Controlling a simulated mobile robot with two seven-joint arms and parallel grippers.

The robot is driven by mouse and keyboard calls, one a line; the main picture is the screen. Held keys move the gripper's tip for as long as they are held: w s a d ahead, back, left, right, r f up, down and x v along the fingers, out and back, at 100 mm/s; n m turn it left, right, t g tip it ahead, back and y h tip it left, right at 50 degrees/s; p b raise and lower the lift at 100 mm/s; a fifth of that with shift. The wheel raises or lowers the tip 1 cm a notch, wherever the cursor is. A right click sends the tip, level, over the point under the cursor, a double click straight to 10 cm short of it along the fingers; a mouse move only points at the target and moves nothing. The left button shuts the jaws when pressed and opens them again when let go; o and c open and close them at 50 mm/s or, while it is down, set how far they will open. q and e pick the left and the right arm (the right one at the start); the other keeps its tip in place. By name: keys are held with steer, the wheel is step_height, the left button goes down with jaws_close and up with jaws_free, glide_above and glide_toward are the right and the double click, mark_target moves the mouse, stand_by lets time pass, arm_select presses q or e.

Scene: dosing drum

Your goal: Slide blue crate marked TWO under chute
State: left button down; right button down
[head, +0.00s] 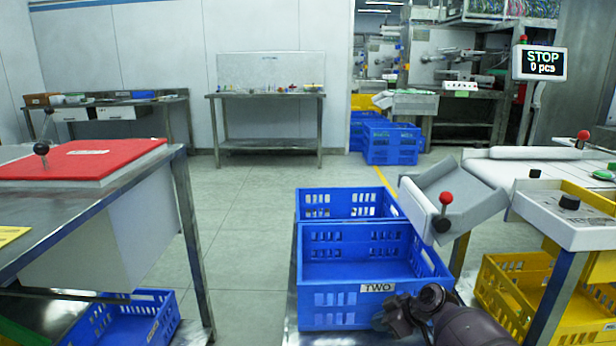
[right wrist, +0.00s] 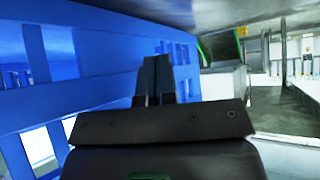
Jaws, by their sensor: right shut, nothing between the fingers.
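The blue crate marked TWO (head: 334,305) stands upright on a low metal surface, its white label on the near wall. It is empty inside as far as I see. The grey chute (head: 458,196) slopes down toward the crate's far right side, with a red-knobbed lever at its lower end. My right gripper (head: 386,318) is at the crate's near wall, just below the label. In the right wrist view its fingers (right wrist: 157,80) are shut with nothing between them, close beside the blue crate wall (right wrist: 85,85); contact is unclear. My left gripper is not in view.
Another blue crate (head: 340,196) stands directly behind. A yellow crate (head: 505,300) sits under the bench at right. A steel table (head: 95,215) with a red board (head: 80,158) is at left. A screen (head: 540,63) reads "STOP 0 pcs". Floor between is clear.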

steer(key=shift+w, duration=1)
steer(key=shift+s, duration=0.25)
steer(key=shift+s+r+p, duration=0.15)
steer(key=shift+s+p, duration=0.1)
steer(key=shift+p, duration=0.15)
steer(key=shift+s, duration=0.25)
